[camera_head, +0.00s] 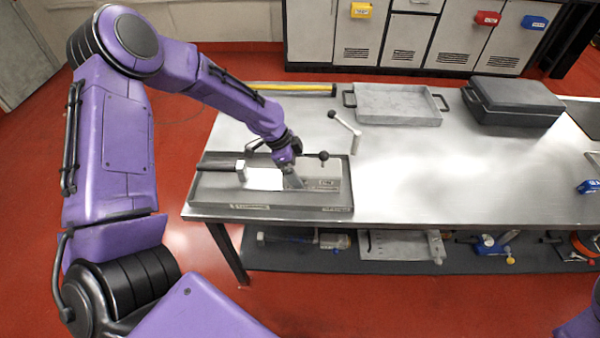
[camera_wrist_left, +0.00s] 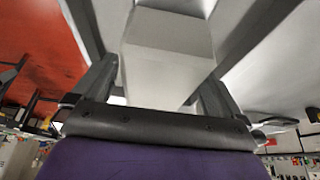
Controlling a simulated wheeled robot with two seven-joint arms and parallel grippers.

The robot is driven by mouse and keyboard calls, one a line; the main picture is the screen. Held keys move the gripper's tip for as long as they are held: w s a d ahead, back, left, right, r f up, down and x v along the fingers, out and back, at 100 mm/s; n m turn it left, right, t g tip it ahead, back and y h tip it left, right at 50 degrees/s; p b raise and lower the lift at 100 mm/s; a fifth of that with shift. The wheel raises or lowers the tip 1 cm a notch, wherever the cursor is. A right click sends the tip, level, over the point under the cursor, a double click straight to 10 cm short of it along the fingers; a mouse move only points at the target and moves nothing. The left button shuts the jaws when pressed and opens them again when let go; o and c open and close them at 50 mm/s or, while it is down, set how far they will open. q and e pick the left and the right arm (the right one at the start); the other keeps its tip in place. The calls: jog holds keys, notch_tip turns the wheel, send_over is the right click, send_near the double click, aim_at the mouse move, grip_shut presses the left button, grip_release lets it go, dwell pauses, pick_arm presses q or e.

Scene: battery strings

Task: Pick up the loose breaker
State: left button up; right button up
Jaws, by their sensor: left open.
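My left gripper (camera_head: 291,181) reaches down over the grey tray (camera_head: 270,209) at the left of the steel table. In the left wrist view its two fingers (camera_wrist_left: 160,90) are apart, one on each side of a pale grey block (camera_wrist_left: 170,50). This block looks like the loose breaker; I cannot tell whether either finger touches it. In the head view a light grey block (camera_head: 322,172) lies beside the fingertips, partly hidden by the gripper. A white flat piece (camera_head: 264,179) lies just left of them. My right gripper is out of the picture.
A black-handled tool (camera_head: 215,163) lies on the tray's left. An empty grey tray (camera_head: 398,105) and a dark case (camera_head: 513,100) are at the back. The table's middle (camera_head: 450,170) is clear. A lower shelf (camera_head: 340,262) holds several tools.

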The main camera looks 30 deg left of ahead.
pick_arm(q)
jog(key=x, duration=0.3)
jog(key=shift+w+d, duration=0.1)
jog(key=shift+w, duration=0.1)
jog(key=c, duration=1.4)
jog(key=shift+c, duration=0.7)
jog(key=shift+r, duration=0.1)
